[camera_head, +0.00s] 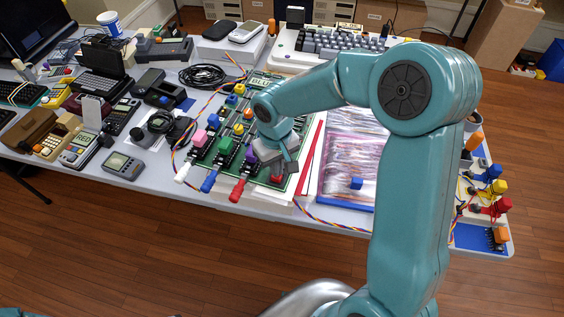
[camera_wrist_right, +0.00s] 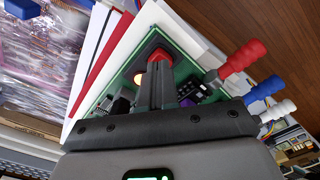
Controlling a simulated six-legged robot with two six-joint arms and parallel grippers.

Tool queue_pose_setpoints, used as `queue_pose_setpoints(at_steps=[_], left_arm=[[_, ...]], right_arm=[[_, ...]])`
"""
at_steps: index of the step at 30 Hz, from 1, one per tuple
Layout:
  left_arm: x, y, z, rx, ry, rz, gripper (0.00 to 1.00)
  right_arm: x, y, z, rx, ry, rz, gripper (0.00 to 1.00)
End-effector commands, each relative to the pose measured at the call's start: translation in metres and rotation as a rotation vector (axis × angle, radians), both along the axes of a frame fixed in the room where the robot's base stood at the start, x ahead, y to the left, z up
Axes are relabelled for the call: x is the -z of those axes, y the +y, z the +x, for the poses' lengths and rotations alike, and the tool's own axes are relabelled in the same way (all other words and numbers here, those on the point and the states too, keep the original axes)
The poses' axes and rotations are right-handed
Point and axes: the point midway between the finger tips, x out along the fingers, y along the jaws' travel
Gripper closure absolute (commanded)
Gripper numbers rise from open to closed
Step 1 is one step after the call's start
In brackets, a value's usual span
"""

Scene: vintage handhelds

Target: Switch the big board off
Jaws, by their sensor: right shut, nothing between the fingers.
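The big green circuit board (camera_head: 207,152) lies on the table in the head view, with colored blocks, knobs and plugged leads on it. Its corner also shows in the wrist view (camera_wrist_right: 182,38). A red switch-like part (camera_wrist_right: 160,55) sits on a black base at that corner; some of its red (camera_head: 277,179) shows below my gripper in the head view. My right gripper (camera_head: 280,168) is shut and empty over this corner. Its fingertips (camera_wrist_right: 158,70) overlap the red part's lower edge; I cannot tell whether they touch. An orange-yellow lamp (camera_wrist_right: 139,78) beside them looks lit. My left gripper is not in view.
White, blue and red-handled leads (camera_head: 238,190) stick out over the board's front edge. A plastic-wrapped panel (camera_head: 350,150) lies to the right. Handheld devices (camera_head: 122,165) crowd the table's left. A keyboard machine (camera_head: 330,45) stands behind. My right arm hides part of the table.

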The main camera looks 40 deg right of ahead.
Motion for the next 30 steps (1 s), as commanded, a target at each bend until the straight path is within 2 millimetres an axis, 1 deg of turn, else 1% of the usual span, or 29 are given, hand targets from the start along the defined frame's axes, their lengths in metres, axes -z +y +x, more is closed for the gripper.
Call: queue_pose_setpoints(at_steps=[22,26,30], left_arm=[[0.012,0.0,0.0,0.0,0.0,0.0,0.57],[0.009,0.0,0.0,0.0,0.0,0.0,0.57],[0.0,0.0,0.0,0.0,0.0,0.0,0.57]], right_arm=[[0.014,0.0,0.0,0.0,0.001,0.0,1.0],[0.01,0.0,0.0,0.0,0.0,0.0,1.0],[-0.002,0.0,0.0,0.0,-0.001,0.0,1.0]])
